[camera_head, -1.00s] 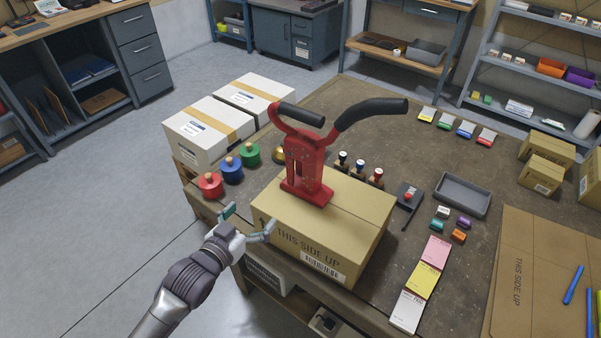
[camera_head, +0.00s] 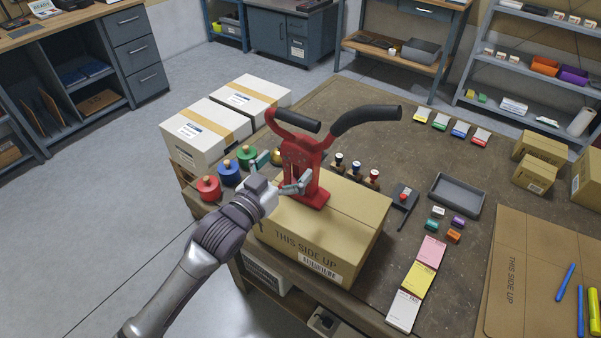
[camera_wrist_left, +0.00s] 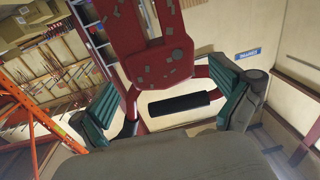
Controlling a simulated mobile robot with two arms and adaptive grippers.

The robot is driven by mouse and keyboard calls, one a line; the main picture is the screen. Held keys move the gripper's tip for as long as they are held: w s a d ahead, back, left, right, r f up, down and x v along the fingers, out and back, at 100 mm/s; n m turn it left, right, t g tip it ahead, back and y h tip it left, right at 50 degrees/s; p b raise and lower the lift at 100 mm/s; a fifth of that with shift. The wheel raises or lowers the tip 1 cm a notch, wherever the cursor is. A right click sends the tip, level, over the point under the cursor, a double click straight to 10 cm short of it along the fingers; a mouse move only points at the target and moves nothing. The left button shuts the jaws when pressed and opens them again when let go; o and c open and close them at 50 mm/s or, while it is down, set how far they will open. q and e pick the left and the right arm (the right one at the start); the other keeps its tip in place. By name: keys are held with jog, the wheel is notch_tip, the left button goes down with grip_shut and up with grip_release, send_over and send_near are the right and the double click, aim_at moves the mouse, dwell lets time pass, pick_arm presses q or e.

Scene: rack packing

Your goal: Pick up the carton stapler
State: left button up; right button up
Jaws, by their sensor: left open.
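The carton stapler (camera_head: 313,158) is red with two black handles and stands upright on top of a closed cardboard box (camera_head: 350,220) marked "THIS SIDE UP". My left gripper (camera_head: 283,172) is open at the near left side of the stapler's red body. In the left wrist view the red stapler body (camera_wrist_left: 150,60) lies ahead between the two green-padded fingers of the gripper (camera_wrist_left: 175,103). A black handle (camera_wrist_left: 180,104) shows beyond it. I cannot tell whether the fingers touch the stapler. My right gripper is not seen.
Red, blue and green round weights (camera_head: 229,172) stand left of the box, close to my left arm. Three stamps (camera_head: 355,169) stand just right of the stapler. A grey tray (camera_head: 457,195) and colored pads lie farther right. White cartons (camera_head: 205,135) stand at the back left.

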aim_at(295, 155)
pick_arm(q)
jog(key=x, duration=0.1)
jog(key=p+x, duration=0.1)
jog(key=x, duration=0.2)
jog(key=shift+d+r, duration=0.1)
jog(key=shift+r, duration=0.25)
jog(key=shift+w+d+f, duration=0.1)
jog(key=shift+w+d, duration=0.1)
jog(key=shift+w, duration=0.05)
jog(key=shift+a, duration=0.1)
jog(key=shift+s, duration=0.1)
jog(key=c, duration=1.3)
jog(key=shift+r, duration=0.5)
jog(key=shift+c, duration=0.9)
jog(key=shift+f, duration=0.1)
jog(key=shift+w, duration=0.2)
